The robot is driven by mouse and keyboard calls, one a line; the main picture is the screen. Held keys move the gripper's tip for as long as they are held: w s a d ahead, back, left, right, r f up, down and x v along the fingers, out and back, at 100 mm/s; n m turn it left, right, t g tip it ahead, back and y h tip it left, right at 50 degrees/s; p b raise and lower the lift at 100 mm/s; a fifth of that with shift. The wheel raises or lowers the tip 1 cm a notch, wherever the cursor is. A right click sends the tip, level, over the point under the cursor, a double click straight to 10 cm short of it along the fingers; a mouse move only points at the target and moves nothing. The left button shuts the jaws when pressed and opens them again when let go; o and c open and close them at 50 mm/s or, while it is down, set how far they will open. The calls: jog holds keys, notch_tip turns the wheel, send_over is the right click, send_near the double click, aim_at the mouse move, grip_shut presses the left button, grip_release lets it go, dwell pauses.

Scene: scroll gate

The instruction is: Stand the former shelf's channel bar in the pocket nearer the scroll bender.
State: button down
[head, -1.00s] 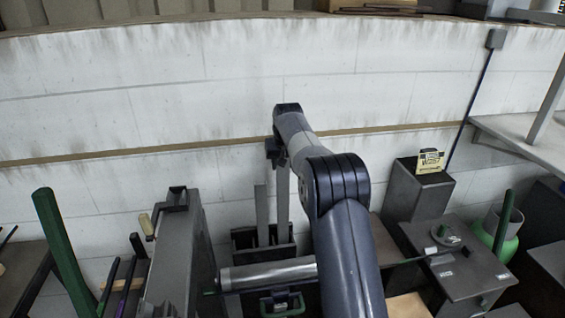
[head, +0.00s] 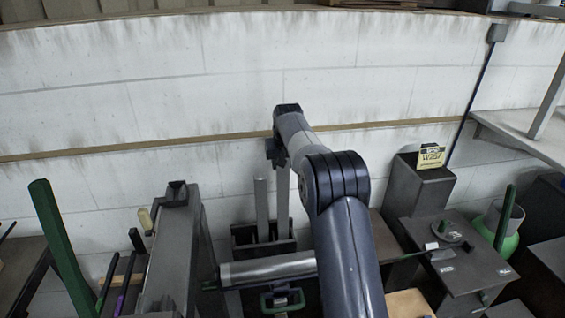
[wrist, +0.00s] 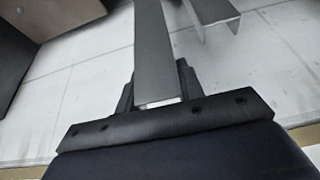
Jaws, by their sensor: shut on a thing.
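My gripper (head: 276,156) is shut on a long grey bar (head: 283,203), which hangs upright below it in the head view. The held bar also shows in the wrist view (wrist: 154,50), between the two fingers (wrist: 157,88). A second grey bar (head: 262,208) stands upright just left of the held one. Both bars' lower ends are at a dark pocketed box (head: 245,230) by the wall; I cannot tell whether the held bar's end is inside a pocket. A bench device with a disc (head: 447,234), possibly the scroll bender, is at right.
A grey roller (head: 268,268) lies in front of the box, with a green-framed part (head: 282,300) below it. A tall grey frame (head: 176,250) and a green post (head: 60,245) stand left. A dark pedestal (head: 418,190) bears a yellow sign (head: 432,157).

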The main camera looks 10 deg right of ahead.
aim_at(283, 180)
jog(key=shift+f+b, duration=1.85)
jog(key=shift+f, duration=1.6)
jog(key=shift+c, duration=2.1)
grip_release()
jog(key=shift+o, duration=0.2)
notch_tip(283, 180, up, 7)
jog(key=p, duration=0.6)
